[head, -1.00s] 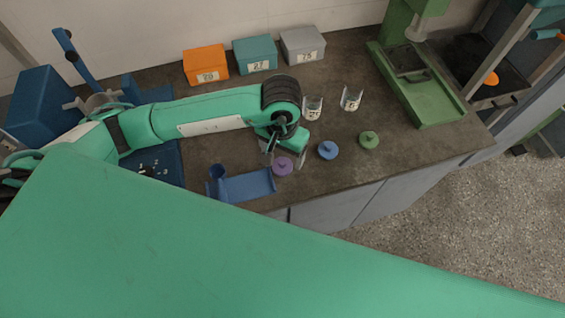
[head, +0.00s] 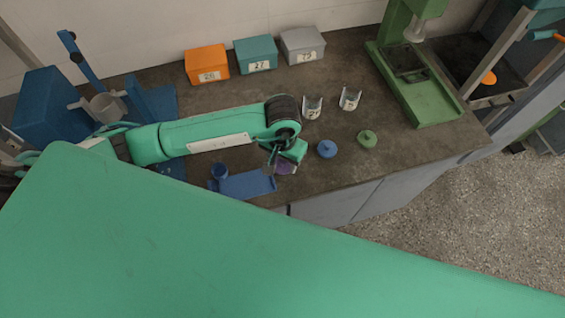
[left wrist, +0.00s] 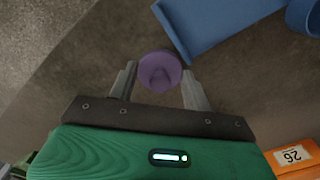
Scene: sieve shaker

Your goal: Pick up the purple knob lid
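The purple knob lid (left wrist: 160,72) lies on the counter beside the blue tray (left wrist: 215,20). In the head view the purple lid (head: 286,169) is partly covered by my left gripper (head: 279,166). In the left wrist view my left gripper (left wrist: 160,80) is open, with one finger on each side of the lid. A gap shows between each finger and the lid. I cannot tell the exact height of the fingertips above the counter. My right gripper is not in view.
A blue lid (head: 327,149) and a green lid (head: 367,139) lie to the right on the counter (head: 400,160). Two clear labelled cups (head: 312,107) stand behind them. Orange (head: 206,64), teal (head: 256,54) and grey (head: 302,45) boxes line the wall. A green machine (head: 425,95) stands at right.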

